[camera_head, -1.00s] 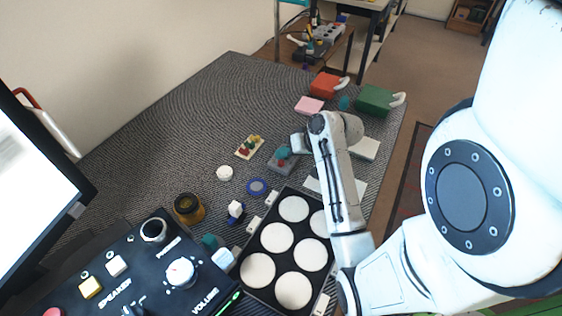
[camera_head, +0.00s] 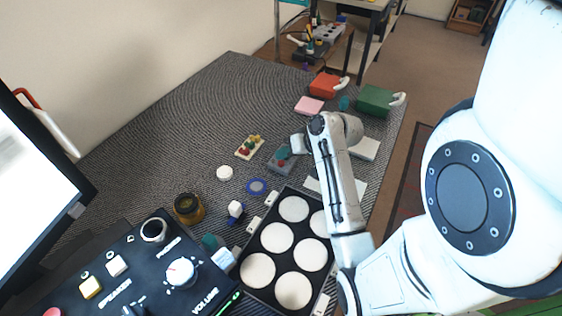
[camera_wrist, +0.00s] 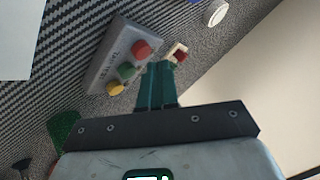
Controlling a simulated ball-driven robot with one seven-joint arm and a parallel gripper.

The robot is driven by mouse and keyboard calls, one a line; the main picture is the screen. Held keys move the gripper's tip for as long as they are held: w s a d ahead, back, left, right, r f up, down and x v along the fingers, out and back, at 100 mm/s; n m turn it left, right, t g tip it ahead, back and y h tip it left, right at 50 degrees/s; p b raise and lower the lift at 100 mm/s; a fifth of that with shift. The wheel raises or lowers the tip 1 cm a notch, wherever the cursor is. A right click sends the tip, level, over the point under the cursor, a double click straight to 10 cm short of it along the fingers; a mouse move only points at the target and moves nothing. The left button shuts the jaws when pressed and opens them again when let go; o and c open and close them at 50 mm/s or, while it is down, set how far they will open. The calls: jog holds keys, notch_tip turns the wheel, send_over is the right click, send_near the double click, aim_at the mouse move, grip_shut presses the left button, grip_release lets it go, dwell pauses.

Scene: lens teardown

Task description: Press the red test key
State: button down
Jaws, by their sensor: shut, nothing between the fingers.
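A grey key box (camera_wrist: 112,66) in the wrist view has a red key (camera_wrist: 141,48), a green key (camera_wrist: 126,71) and a yellow key (camera_wrist: 116,88). Its printed label is too small to read. My gripper (camera_wrist: 164,66) is shut and empty, its teal fingers just right of the red and green keys. I cannot tell whether the tips touch the box. In the head view the grey box (camera_head: 273,167) lies under my teal fingers (camera_head: 283,152), which partly cover it; its red key (camera_head: 281,163) shows just below them.
The mat at the upper left is clear.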

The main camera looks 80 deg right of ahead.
aim_at(284, 163)
jog(key=shift+f, duration=0.3)
jog(key=shift+f, duration=0.4)
dwell(0.6)
dwell(0.4)
jog(key=shift+r+p, duration=0.85)
jog(key=shift+p, duration=0.15)
notch_tip(284, 163, up, 5)
jog(key=p, duration=0.5)
dwell(0.6)
